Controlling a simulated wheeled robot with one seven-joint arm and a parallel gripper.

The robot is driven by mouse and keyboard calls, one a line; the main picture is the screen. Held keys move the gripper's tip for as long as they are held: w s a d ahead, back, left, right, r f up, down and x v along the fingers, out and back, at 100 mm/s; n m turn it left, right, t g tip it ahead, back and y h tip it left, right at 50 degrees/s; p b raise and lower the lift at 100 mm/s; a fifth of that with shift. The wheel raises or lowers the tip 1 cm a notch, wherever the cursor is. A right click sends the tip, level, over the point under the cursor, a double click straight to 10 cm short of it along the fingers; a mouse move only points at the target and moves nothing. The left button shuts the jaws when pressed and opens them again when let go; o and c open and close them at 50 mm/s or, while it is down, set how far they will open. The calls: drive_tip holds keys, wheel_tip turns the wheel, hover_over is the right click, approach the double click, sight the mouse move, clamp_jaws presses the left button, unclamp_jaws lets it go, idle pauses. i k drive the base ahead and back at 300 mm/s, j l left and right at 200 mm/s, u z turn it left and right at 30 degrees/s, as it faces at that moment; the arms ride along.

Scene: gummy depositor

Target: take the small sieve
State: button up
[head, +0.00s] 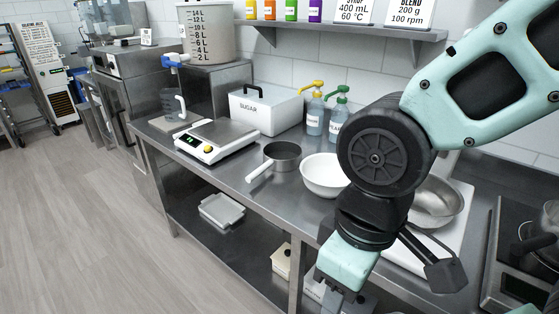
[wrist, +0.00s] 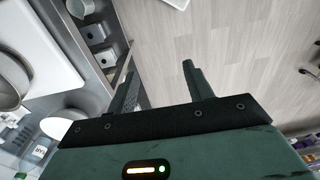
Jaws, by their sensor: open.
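I cannot make out a sieve for sure in either view. The closest shape is a round grey pan-like vessel (head: 283,153) with a white handle, on the steel bench in the head view; I cannot tell whether its bottom is mesh. My gripper (wrist: 159,68) is open and empty, with its two fingers apart over the floor in the wrist view. In the head view my gripper's green body hangs at the bottom, in front of the bench edge, right of and nearer than that vessel. My arm hides part of the bench's right side.
A white bowl (head: 321,181), a scale (head: 217,140), a sugar box (head: 265,108) and pump bottles (head: 315,115) stand on the bench. A metal bowl (head: 436,206) sits on a white board at right. Boxes (wrist: 95,34) stand on the lower shelf.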

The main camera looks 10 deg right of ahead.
sight(281, 156)
drive_tip(key=i+j+z, duration=0.3)
drive_tip(key=j, duration=0.35)
drive_tip(key=i+j+z, duration=0.15)
drive_tip(key=j, duration=0.2)
drive_tip(key=i+j+z, duration=0.15)
drive_tip(key=j, duration=0.25)
drive_tip(key=i+j+z, duration=0.15)
drive_tip(key=j, duration=0.2)
drive_tip(key=i+j+z, duration=0.25)
drive_tip(key=i+j, duration=0.3)
drive_tip(key=j, duration=0.1)
